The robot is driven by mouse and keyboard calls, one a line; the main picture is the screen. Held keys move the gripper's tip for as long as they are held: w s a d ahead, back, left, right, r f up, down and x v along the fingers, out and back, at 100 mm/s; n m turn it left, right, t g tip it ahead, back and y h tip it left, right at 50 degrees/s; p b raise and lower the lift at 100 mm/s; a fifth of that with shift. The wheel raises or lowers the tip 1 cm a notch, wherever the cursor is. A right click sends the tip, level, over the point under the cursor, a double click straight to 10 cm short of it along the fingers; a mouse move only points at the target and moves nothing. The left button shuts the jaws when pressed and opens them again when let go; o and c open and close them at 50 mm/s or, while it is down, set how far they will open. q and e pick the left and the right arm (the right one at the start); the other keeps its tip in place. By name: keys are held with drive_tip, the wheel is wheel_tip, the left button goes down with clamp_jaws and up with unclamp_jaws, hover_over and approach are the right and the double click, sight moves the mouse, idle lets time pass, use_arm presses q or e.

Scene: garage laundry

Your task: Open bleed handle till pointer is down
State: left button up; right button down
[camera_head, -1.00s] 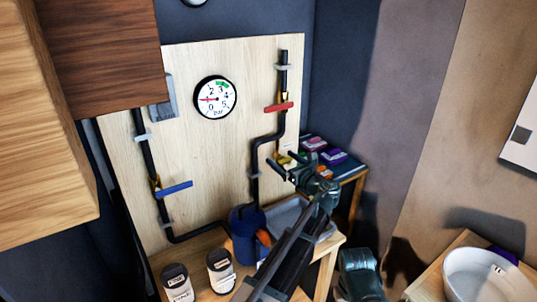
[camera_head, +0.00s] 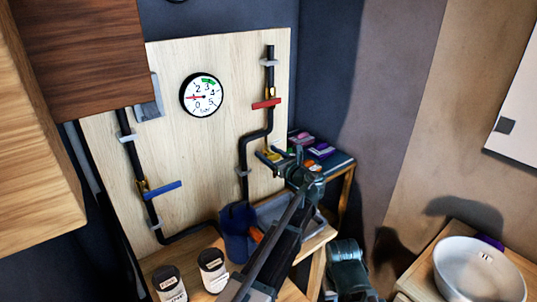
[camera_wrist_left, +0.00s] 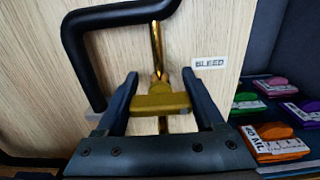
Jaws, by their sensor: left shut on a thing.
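The brass-yellow bleed handle (camera_wrist_left: 160,104) sits crosswise on a thin brass pipe, beside a "BLEED" label (camera_wrist_left: 209,62) on the wooden board. My left gripper (camera_wrist_left: 160,90) is shut on the handle, with one dark finger on each side of it. In the head view my left gripper (camera_head: 277,156) is at the lower right of the board and largely hides the handle. The round white gauge (camera_head: 201,95) is on the upper board. Its red pointer points left, near the 1 mark. My right gripper is not in view.
A red lever (camera_head: 267,104) and a blue lever (camera_head: 163,191) sit on black pipes. A blue container (camera_head: 236,232), a grey tray (camera_head: 283,211) and two labelled jars (camera_head: 212,270) stand below the board.

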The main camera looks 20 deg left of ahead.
use_arm(q)
drive_tip(key=shift+s+n, duration=0.1)
drive_tip(key=shift+n, duration=3.4)
drive_tip(key=o, duration=1.4)
